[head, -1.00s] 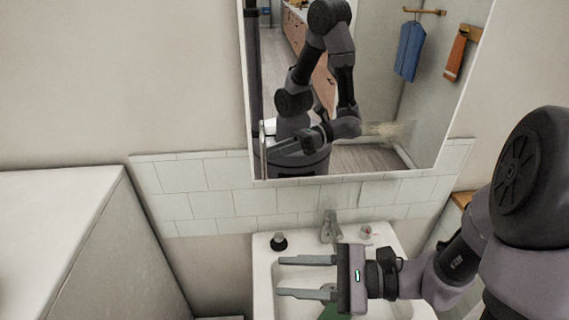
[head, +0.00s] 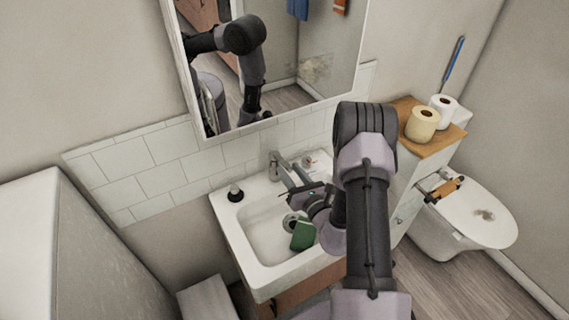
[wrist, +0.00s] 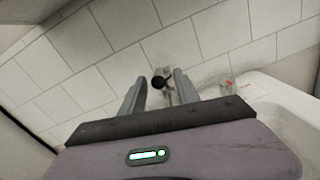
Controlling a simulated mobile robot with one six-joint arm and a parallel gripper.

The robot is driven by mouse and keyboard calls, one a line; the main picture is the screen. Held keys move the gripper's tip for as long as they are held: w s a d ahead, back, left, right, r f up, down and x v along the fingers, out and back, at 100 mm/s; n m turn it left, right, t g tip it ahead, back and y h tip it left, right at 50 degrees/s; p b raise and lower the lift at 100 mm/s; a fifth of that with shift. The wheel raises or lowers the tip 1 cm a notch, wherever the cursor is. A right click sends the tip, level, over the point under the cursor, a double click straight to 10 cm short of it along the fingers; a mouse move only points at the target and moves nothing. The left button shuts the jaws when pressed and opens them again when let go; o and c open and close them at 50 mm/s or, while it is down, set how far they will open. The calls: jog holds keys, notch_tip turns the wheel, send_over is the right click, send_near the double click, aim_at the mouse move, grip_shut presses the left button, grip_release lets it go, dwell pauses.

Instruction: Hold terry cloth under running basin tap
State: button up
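A green cloth (head: 303,235), likely the terry cloth, lies in the white basin (head: 262,258) near the drain, partly below my arm. The grey basin tap (head: 274,163) stands at the basin's back edge; I see no water running. My gripper (head: 288,173) is open and empty, its fingers pointing at the tap from above the basin. In the wrist view the two fingers (wrist: 159,76) are apart, with a dark round piece and part of a grey fitting showing between and beyond their tips. I cannot tell whether they touch the tap.
A black-topped item (head: 235,193) stands at the basin's back left corner. A small item (head: 309,161) sits right of the tap. A mirror (head: 300,75) hangs above. Toilet rolls (head: 422,124) stand on a wooden top beside the toilet (head: 480,215). A white cabinet (head: 45,250) is at left.

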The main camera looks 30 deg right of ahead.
aim_at(285, 162)
jog(key=shift+w, duration=1.9)
jog(key=shift+a, duration=0.1)
grip_shut()
